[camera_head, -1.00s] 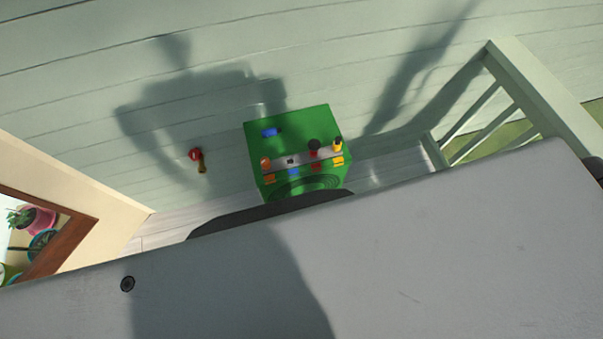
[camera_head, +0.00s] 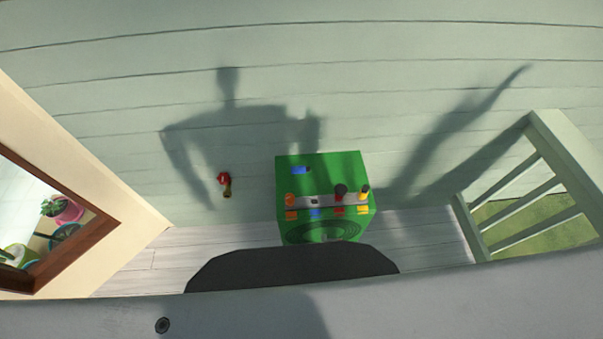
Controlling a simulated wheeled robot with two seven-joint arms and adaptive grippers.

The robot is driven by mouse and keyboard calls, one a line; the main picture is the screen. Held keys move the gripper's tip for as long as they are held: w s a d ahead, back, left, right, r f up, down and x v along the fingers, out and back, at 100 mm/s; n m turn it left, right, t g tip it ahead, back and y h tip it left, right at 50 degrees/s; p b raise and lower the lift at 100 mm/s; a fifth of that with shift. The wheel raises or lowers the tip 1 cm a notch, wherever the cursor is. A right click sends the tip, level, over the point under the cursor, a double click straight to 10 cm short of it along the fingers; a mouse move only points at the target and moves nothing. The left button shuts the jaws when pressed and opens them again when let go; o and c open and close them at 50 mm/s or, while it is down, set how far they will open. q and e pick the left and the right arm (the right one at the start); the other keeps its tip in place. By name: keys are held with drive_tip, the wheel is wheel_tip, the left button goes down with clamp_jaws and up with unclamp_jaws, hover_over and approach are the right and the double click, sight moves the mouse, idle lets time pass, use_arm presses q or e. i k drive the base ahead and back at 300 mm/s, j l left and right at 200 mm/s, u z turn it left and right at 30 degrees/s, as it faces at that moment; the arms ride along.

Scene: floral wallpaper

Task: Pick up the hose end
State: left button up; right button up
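A green box-shaped unit (camera_head: 322,172) stands on the porch floor against the wall. Its front has a grey strip with orange, red, black and yellow knobs and a round dark coil that looks like a hose (camera_head: 322,231). A separate hose end cannot be made out at this size. A red-handled tap with a brass spout (camera_head: 226,184) is on the wall to the left of the box. Neither of my grippers shows; only their arms' shadow falls on the wall.
A pale railing (camera_head: 527,190) stands at the right, with grass beyond. At the left a wooden-framed opening (camera_head: 95,235) shows potted plants (camera_head: 68,211). Light plank floor (camera_head: 420,236) lies bare on both sides of the box. A grey surface fills the bottom.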

sight(298, 170)
drive_tip(key=j+z, duration=0.25)
drive_tip(key=j, duration=0.65)
drive_tip(key=j+z, duration=0.25)
drive_tip(key=j, duration=0.65)
drive_tip(key=k+j+z, duration=0.1)
drive_tip(key=j+z, duration=0.15)
drive_tip(key=j, duration=0.65)
